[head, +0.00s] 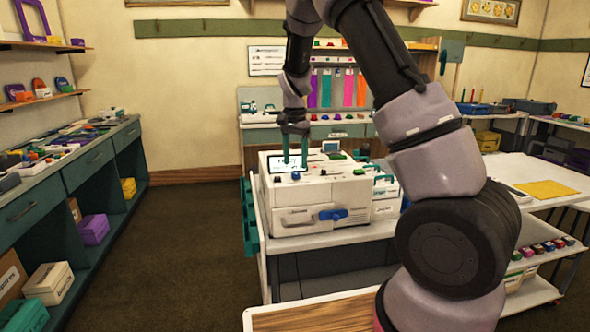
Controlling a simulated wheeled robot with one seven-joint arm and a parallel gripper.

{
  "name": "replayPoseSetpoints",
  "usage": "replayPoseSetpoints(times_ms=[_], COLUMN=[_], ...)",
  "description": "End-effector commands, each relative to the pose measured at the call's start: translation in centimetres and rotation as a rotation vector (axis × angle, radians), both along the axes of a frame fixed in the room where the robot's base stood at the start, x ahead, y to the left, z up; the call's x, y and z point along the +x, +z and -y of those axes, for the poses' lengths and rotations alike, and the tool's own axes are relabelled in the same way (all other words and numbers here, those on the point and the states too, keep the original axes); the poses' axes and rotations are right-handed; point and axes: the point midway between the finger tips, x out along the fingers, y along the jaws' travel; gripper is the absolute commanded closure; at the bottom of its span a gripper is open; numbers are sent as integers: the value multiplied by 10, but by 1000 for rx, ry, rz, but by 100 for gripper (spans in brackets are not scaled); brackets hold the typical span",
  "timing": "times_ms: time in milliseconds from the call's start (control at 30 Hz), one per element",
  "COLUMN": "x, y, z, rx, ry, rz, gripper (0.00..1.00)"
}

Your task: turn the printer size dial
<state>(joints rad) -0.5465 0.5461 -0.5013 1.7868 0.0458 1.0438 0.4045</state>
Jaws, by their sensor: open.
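A white printer (345,194) stands on a white-topped cart in the middle of the head view. I cannot read which one is the size dial. My gripper (295,165) points down over the printer's left top, its two teal fingers apart with nothing seen between them. The fingertips show just behind and above the blue knob; I cannot tell whether they touch anything. A blue handle (333,214) is on the printer's front face.
A wooden-topped surface (315,314) lies in front of the cart. A white table with a yellow sheet (546,189) stands at the right, and a long shelved counter (70,178) at the left. Open floor (190,250) lies between counter and cart.

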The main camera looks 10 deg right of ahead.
Motion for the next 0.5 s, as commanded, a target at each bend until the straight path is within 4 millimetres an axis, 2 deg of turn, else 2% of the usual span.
replayPoseSetpoints(times_ms=[100, 200, 500], x=[0, 0, 0], y=[-19, -29, -37], z=[0, 1, 0], rx=[-1, -1, 1], ry=[0, 0, -1], rz=[-2, -1, 1], gripper=[33, 33, 33])
